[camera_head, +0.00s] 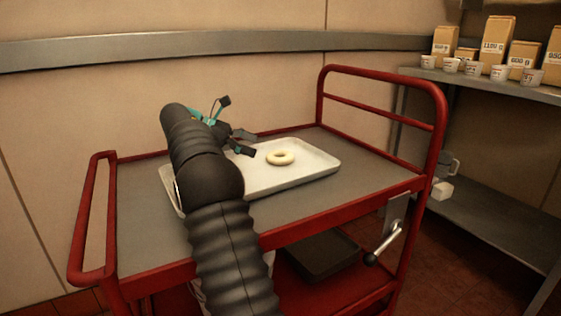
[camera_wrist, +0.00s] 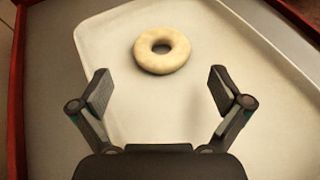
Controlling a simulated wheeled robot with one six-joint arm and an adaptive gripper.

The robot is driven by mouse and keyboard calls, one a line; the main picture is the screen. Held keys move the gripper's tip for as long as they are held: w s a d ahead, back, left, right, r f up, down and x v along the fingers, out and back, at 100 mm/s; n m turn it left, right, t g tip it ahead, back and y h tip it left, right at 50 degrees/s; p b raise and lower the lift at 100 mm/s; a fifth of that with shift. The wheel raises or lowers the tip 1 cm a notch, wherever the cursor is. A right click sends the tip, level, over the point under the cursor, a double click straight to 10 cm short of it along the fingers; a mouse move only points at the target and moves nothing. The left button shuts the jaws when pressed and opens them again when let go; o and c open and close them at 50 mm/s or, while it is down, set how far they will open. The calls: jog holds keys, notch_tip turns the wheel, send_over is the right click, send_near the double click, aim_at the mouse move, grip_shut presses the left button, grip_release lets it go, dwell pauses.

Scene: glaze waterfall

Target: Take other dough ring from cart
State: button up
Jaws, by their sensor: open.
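A pale dough ring (camera_head: 281,158) lies flat on a white tray (camera_head: 315,172) on top of the red cart (camera_head: 160,275). In the wrist view the dough ring (camera_wrist: 162,50) lies ahead of my gripper (camera_wrist: 158,88), roughly centred between the fingers but beyond their tips. My gripper is open and empty, with its fingers spread wide over the tray (camera_wrist: 150,125). In the head view my gripper (camera_head: 246,142) is just left of the ring. My arm hides the left part of the tray.
The cart has raised red rails at its left and right ends (camera_head: 435,110). A dark tray (camera_head: 318,254) sits on its lower shelf. A metal shelf (camera_head: 490,85) at the right holds boxes and small white cups. A wall stands behind the cart.

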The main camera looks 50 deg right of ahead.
aim_at(271, 151)
jog(key=b+x, duration=0.2)
jog(key=x, duration=0.6)
jog(key=shift+s+f+b, duration=0.1)
jog(key=shift+s+b, duration=0.05)
jog(key=shift+b, duration=0.15)
jog(key=c, duration=0.8)
